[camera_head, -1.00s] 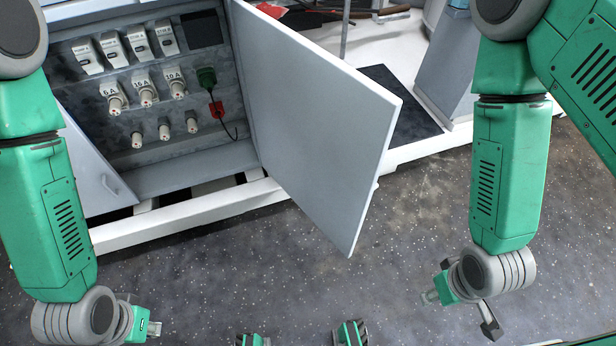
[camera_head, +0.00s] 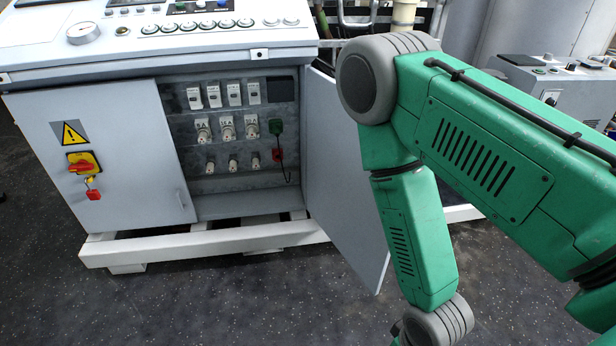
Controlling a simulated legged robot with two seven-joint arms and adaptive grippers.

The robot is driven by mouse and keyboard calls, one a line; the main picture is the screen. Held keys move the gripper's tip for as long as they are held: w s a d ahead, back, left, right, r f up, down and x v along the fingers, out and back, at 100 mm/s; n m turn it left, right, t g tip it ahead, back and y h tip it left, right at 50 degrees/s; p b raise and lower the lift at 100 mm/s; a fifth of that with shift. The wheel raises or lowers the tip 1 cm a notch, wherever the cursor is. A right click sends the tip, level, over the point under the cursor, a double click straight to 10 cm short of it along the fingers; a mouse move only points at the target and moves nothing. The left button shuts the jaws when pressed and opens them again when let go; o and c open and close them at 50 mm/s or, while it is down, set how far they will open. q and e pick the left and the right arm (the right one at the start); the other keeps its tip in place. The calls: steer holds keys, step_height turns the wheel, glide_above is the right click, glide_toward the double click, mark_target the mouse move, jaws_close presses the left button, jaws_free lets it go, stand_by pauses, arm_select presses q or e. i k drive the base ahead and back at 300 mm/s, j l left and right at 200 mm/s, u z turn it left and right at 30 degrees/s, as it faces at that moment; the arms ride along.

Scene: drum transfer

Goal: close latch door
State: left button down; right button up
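A grey cabinet door (camera_head: 343,190) stands swung open on the right side of the cabinet opening, angled out toward me. The opening shows a panel of breakers and fuse holders (camera_head: 226,128), with a green plug and a red piece on a cord at its right. My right arm comes down in front of the door's right part and hides some of it. My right gripper is below the wrist at the bottom edge, almost wholly cut off, so its fingers cannot be read. My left arm and gripper are not in view.
The left cabinet door (camera_head: 108,165) is shut, with a warning triangle and a red-yellow switch (camera_head: 84,162). A control panel (camera_head: 190,28) with a gauge and buttons tops the cabinet. A white base frame (camera_head: 200,244) sticks out below. Speckled floor (camera_head: 230,300) in front is clear.

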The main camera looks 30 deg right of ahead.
mark_target(341, 199)
steer(key=l+u, duration=0.5)
steer(key=l, duration=2.8)
